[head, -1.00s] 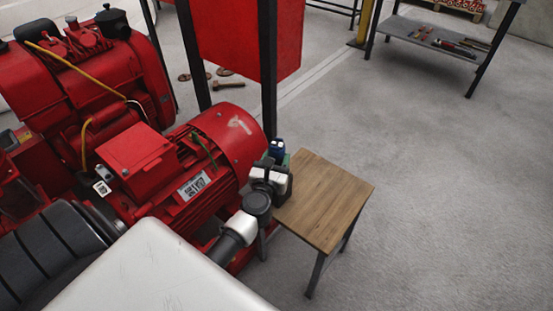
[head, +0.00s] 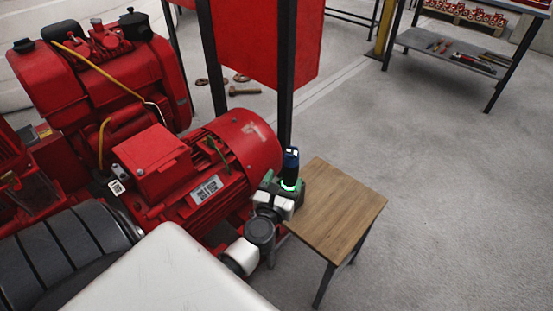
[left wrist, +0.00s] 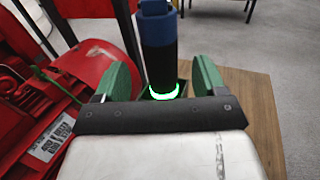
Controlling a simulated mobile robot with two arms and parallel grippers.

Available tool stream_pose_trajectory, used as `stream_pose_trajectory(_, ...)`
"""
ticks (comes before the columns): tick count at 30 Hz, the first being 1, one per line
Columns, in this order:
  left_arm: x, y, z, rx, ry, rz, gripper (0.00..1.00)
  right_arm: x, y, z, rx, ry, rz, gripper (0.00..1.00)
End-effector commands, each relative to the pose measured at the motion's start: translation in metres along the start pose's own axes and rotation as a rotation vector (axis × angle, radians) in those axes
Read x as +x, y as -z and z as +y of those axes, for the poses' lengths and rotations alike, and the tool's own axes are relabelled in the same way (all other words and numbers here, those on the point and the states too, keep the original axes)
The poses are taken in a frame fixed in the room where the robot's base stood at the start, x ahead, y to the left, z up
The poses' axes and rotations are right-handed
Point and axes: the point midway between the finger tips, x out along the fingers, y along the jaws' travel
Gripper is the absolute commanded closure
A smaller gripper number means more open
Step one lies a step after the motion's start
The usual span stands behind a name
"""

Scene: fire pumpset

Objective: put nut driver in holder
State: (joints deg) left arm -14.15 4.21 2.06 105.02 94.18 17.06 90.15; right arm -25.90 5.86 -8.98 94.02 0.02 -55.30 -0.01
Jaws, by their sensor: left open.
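The nut driver, with a dark blue and black handle (head: 291,165), stands upright beside the wooden stool's left edge. It also shows in the left wrist view (left wrist: 158,50). A bright green ring glows around its lower end. A dark square-edged piece, perhaps the holder (left wrist: 183,88), shows partly at its base; my gripper hides most of it. My left gripper (head: 278,188) is open, with its green fingers on either side of the driver (left wrist: 162,78) and gaps between. My right gripper is not in view.
The red motor (head: 205,170) is close on the left of my arm. A dark post (head: 287,75) rises just behind the driver. A shelf table (head: 450,55) holding tools stands far right; open floor lies between.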

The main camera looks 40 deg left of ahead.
Motion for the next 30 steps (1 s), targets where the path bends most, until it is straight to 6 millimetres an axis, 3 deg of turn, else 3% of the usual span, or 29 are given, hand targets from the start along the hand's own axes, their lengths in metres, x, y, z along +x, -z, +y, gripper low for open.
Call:
stream_pose_trajectory(6,-0.045,0.002,0.000,0.000,0.000,0.001,0.29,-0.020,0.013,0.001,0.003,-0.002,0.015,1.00)
stream_pose_trajectory(12,-0.063,0.001,-0.001,0.012,0.007,-0.002,0.29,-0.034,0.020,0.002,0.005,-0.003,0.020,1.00)
stream_pose_trajectory(15,-0.067,0.003,-0.013,0.142,0.074,-0.009,0.29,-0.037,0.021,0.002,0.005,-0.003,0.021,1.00)
stream_pose_trajectory(17,-0.071,0.007,-0.029,0.321,0.166,-0.022,0.29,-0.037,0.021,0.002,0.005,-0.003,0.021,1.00)
stream_pose_trajectory(20,-0.086,0.030,-0.068,0.775,0.407,-0.066,0.29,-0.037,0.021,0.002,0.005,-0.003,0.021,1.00)
stream_pose_trajectory(24,-0.130,0.097,-0.106,1.544,0.860,-0.192,0.29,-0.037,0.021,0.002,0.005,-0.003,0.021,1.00)
stream_pose_trajectory(26,-0.153,0.129,-0.108,1.841,1.073,-0.264,0.29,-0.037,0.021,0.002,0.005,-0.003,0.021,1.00)
stream_pose_trajectory(30,-0.198,0.186,-0.082,2.354,1.566,-0.446,0.29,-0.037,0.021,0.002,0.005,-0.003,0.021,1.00)
